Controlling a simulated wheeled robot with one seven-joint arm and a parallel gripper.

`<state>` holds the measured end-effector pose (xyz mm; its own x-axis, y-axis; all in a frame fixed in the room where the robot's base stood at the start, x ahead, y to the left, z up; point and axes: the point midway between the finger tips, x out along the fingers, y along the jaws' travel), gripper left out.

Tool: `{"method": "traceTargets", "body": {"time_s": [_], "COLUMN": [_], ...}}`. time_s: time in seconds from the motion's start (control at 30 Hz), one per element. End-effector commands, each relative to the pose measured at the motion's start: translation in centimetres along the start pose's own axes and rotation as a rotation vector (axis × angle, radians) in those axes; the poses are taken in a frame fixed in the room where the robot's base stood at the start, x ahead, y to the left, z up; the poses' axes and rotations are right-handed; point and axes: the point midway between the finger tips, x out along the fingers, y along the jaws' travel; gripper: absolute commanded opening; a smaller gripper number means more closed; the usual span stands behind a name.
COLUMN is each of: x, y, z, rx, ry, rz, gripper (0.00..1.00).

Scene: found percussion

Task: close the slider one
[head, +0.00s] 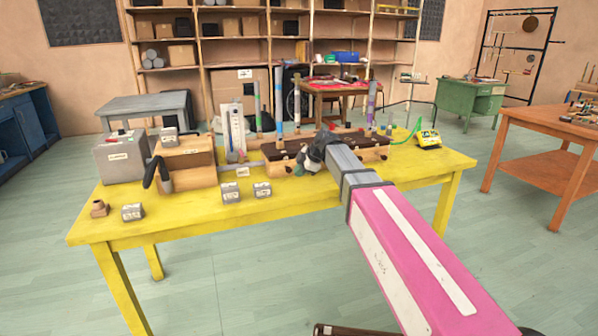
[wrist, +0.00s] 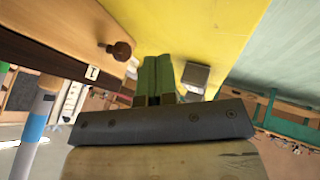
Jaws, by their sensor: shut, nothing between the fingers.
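A long wooden instrument with dark brown top parts (head: 280,157) stands on the yellow table, partly hidden behind my gripper and arm. In the wrist view, its pale wooden face (wrist: 60,26) carries a small white label with a "1"-like mark (wrist: 91,72), which I take as slider one. A dark brown round knob (wrist: 120,50) sticks out beside that label. My gripper (head: 302,164) is at the instrument's front. Its green fingers (wrist: 155,62) are together and empty, beside the knob with a small visible gap. How far the slider stands out I cannot tell.
Small grey labelled boxes (head: 231,192) stand along the front of the yellow table (head: 330,190); a grey box (wrist: 195,76) is near my fingers. Upright coloured tubes (head: 278,108) rise behind the instrument.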

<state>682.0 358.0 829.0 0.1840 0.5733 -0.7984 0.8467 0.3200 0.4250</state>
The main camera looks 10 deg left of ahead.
Motion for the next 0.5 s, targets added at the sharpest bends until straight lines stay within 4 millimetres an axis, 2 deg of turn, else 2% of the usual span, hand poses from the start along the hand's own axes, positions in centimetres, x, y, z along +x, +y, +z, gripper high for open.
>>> {"method": "traceTargets", "body": {"time_s": [0.03,0.3,0.5], "x": [-1.1,-6.0,-8.2], "y": [0.1,0.1,0.1], "z": [0.0,0.1,0.0], "rx": [0.0,0.0,0.0], "ry": [-0.001,-0.001,0.0], "rz": [0.003,0.001,-0.001], "gripper": [0.0,0.0,0.0]}}
